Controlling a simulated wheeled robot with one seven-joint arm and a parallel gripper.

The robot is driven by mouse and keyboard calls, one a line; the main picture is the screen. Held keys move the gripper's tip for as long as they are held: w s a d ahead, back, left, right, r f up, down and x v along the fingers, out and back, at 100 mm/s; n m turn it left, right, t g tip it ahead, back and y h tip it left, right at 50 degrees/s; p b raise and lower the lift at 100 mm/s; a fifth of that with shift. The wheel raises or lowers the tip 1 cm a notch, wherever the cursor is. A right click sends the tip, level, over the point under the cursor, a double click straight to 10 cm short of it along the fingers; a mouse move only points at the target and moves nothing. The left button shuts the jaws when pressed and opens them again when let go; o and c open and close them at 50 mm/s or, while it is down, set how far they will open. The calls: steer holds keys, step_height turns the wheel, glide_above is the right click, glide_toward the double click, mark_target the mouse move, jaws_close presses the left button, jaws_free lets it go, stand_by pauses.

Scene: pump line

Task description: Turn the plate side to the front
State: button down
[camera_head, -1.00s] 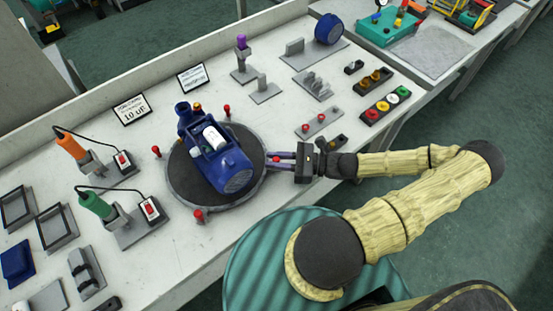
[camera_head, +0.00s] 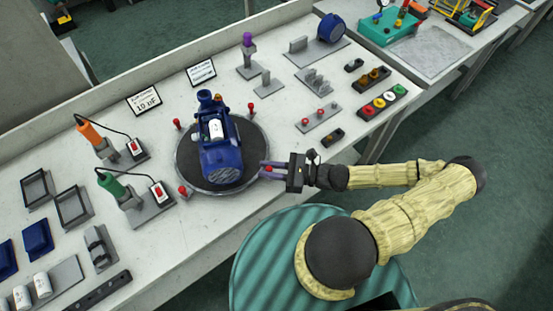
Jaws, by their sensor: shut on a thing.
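A blue pump (camera_head: 222,156) with a white cylinder (camera_head: 215,130) on it sits on a dark round turntable (camera_head: 256,150) on the bench. Its grilled round end points to the front, towards the bottom of the picture. Its narrower flanged end points to the back. Red-tipped pegs stand around the turntable's rim, such as one at the front left (camera_head: 184,190). My gripper (camera_head: 268,170) is at the right front of the rim, shut on a red-tipped peg (camera_head: 268,169). The fingers partly hide this peg. I cannot make out a plate on the pump.
Orange (camera_head: 90,132) and green (camera_head: 110,185) tools stand in holders to the left, with switch boxes beside them. Several fixtures and a coloured button strip (camera_head: 385,102) are on the right. A sign (camera_head: 144,100) stands behind. Bare bench lies in front of the turntable.

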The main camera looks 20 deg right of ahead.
steer(key=s+a+p, duration=0.2)
steer(key=a, duration=0.1)
steer(key=shift+s+a+r+p, duration=0.15)
steer(key=shift+a+r+p, duration=0.05)
steer(key=shift+p, duration=0.2)
steer(key=shift+s+a+f+p, duration=0.1)
steer(key=shift+s+a+p, duration=0.2)
steer(key=shift+a+p, duration=0.35)
steer(key=shift+s+a+f+p, duration=0.1)
steer(key=shift+s+a+p, duration=0.25)
steer(key=shift+a, duration=0.4)
steer(key=c, duration=1.4)
jaws_free()
steer(key=shift+o, duration=0.2)
